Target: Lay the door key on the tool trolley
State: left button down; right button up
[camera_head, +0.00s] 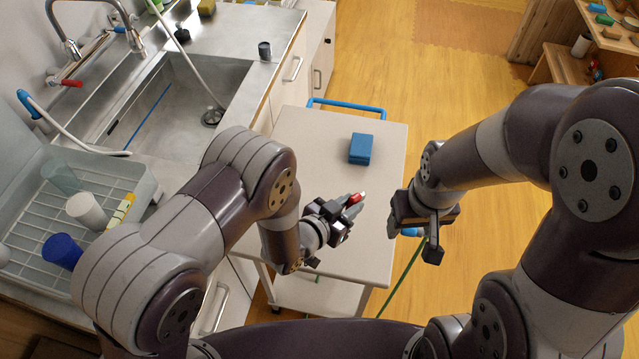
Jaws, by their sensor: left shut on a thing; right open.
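The tool trolley (300,150) has a pale flat top and a blue rail at its far end. My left gripper (347,206) is over the right part of the trolley top and is shut on a small red piece with a pale tip, seemingly the door key (355,198). The fingers hide the rest of it, and I cannot tell its height above the top. My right gripper (416,238) is open and empty, just right of the trolley's edge.
A blue box (361,149) stands on the trolley's far right part. A sink (170,105) and a dish rack (30,205) with cups are at left. A green cord or rod (403,272) shows below my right gripper. The trolley top left of the box is clear.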

pick_arm(q)
jog(key=shift+a+f+y, duration=0.3)
jog(key=shift+f, duration=0.3)
jog(key=shift+g, duration=0.3)
jog(key=shift+s+f, duration=0.1)
jog(key=shift+s, duration=0.25)
jog(key=shift+s+d+f+b, duration=0.15)
jog(key=shift+s+f+b, duration=0.1)
jog(key=shift+b, duration=0.2)
jog(key=f+b, duration=0.2)
jog(key=f, duration=0.1)
jog(key=shift+w, duration=0.35)
jog(key=shift+f+b, duration=0.35)
jog(key=shift+b, duration=0.15)
jog(key=shift+s+f, duration=0.15)
jog(key=shift+f, duration=0.05)
pick_arm(e)
notch_tip(320, 180, down, 4)
jog(key=shift+s+r, duration=0.1)
